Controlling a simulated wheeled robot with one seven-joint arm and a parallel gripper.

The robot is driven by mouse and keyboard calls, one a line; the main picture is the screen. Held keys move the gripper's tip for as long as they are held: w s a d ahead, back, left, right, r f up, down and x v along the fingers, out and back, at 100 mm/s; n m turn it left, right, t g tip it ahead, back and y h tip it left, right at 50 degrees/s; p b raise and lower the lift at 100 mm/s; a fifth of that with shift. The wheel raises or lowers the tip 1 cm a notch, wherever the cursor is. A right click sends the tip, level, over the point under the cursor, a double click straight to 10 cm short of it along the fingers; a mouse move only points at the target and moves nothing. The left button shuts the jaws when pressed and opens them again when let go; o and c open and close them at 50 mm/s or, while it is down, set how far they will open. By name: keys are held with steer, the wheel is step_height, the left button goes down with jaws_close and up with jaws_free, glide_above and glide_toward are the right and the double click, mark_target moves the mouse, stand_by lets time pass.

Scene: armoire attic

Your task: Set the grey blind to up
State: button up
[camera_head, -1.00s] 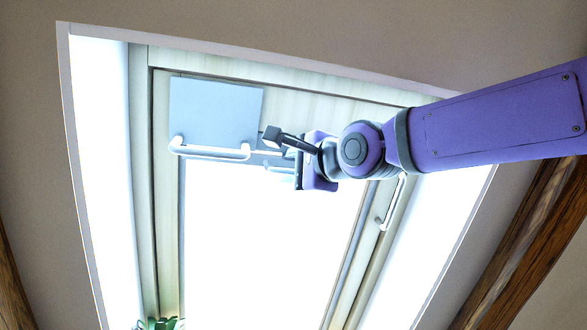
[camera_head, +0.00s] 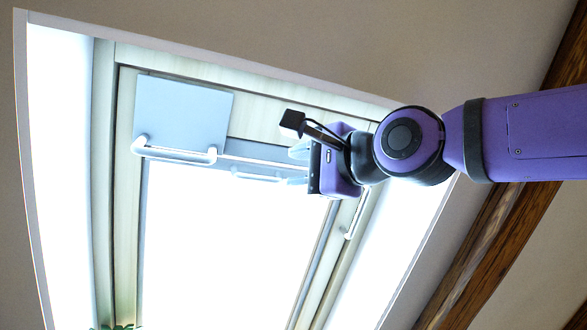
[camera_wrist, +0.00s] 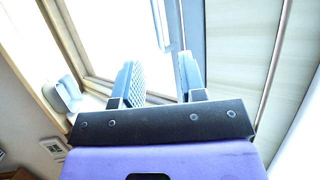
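A blue-grey panel (camera_head: 183,112) with a white bar handle (camera_head: 175,154) is at the top left of the skylight. A narrow blue-grey strip (camera_head: 235,160) runs along the top of the bright opening, with a smaller pale handle (camera_head: 257,177) under it. I cannot tell for sure which is the grey blind. My gripper (camera_head: 298,152) is just right of the smaller handle and appears apart from it. In the wrist view my gripper (camera_wrist: 160,82) has its two fingers apart, with nothing held between them. A blue-grey strip (camera_wrist: 192,30) and a pale handle (camera_wrist: 160,25) lie beyond the fingertips.
A white handle (camera_head: 354,220) is on the right side of the window frame. The pale wooden frame (camera_head: 125,200) surrounds the opening. A dark wooden beam (camera_head: 500,230) slopes on the right.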

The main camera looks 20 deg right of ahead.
stand_by(0.5)
steer(key=s+d+f+n+g+h, duration=0.1)
steer(key=d+f+n+g+h, duration=0.15)
steer(key=f, duration=0.75)
steer(key=d+f+n+g+h, duration=0.2)
steer(key=d+f+n+g, duration=0.15)
steer(key=f, duration=0.65)
steer(key=s+d+f+n+g+h, duration=0.15)
steer(key=d+f, duration=0.25)
steer(key=f, duration=0.6)
steer(key=s+d+f+n+g+h, duration=0.1)
steer(key=s+d+f+n+g, duration=0.2)
steer(key=f, duration=0.7)
steer(key=s+n+g, duration=0.2)
steer(key=s, duration=0.1)
steer(key=shift+s+f+g+h, duration=0.15)
steer(key=shift+f+g+h, duration=0.2)
steer(key=shift+h, duration=0.05)
steer(key=shift+a, duration=0.1)
